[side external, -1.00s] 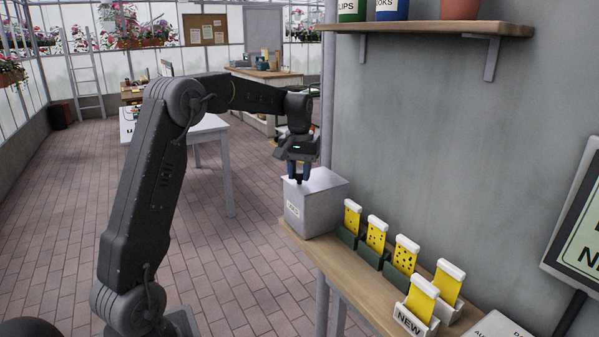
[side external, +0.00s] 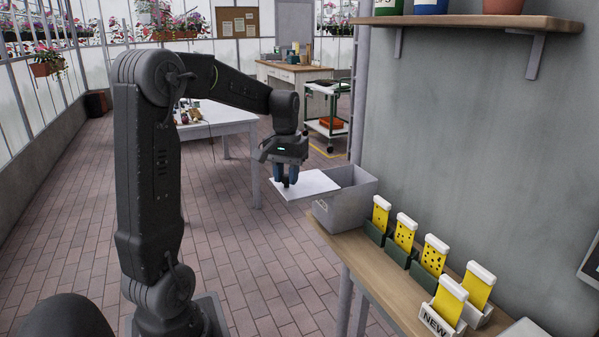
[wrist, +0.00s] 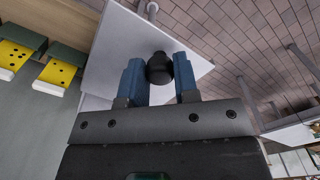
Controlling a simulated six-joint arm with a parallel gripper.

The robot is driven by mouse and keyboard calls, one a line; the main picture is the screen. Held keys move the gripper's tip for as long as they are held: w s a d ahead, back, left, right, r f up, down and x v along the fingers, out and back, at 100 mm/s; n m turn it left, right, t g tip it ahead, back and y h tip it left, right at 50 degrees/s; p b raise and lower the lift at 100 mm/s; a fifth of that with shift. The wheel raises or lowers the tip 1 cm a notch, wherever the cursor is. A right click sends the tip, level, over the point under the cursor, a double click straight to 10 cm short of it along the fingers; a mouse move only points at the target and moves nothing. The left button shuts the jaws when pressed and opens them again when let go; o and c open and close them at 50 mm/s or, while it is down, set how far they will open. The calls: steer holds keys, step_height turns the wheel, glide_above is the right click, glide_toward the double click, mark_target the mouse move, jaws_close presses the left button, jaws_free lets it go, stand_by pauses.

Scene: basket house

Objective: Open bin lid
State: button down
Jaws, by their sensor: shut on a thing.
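The grey bin (side external: 345,204) stands at the far end of the wooden shelf, its top open. Its white lid (side external: 318,183) is off the bin, held roughly level in the air to the left of the opening, its right edge close to the bin's rim. My gripper (side external: 287,184) is above the lid, shut on the lid's knob. In the wrist view the black knob (wrist: 159,68) sits between the two blue fingers, with the lid (wrist: 122,42) beyond it. The inside of the bin is mostly hidden.
Several yellow cards in green and white holders (side external: 403,232) line the shelf (side external: 375,262) near the bin. The wall (side external: 470,140) rises on the right, with an upper shelf (side external: 470,22). A white table (side external: 222,118) stands behind; open floor lies left of the bin.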

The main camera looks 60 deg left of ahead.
steer(key=c, duration=0.9)
jaws_free()
steer(key=shift+o, duration=0.2)
step_height(320, 180, up, 14)
steer(key=shift+f, duration=0.1)
steer(key=s+d+f+m+t+y, duration=0.1)
steer(key=d+f+m, duration=0.1)
steer(key=d, duration=0.5)
steer(key=s+d+f+m+t, duration=0.1)
steer(key=s+d+m, duration=0.1)
steer(key=d, duration=0.6)
steer(key=s+d+f+m+t+h, duration=0.1)
steer(key=s+d+f+m+t, duration=0.2)
steer(key=d, duration=0.7)
steer(key=s+f+m, duration=0.2)
steer(key=s+f, duration=0.2)
steer(key=f, duration=0.1)
steer(key=shift+s+d+t, duration=0.2)
steer(key=shift+s+t, duration=0.1)
steer(key=shift+s, duration=0.1)
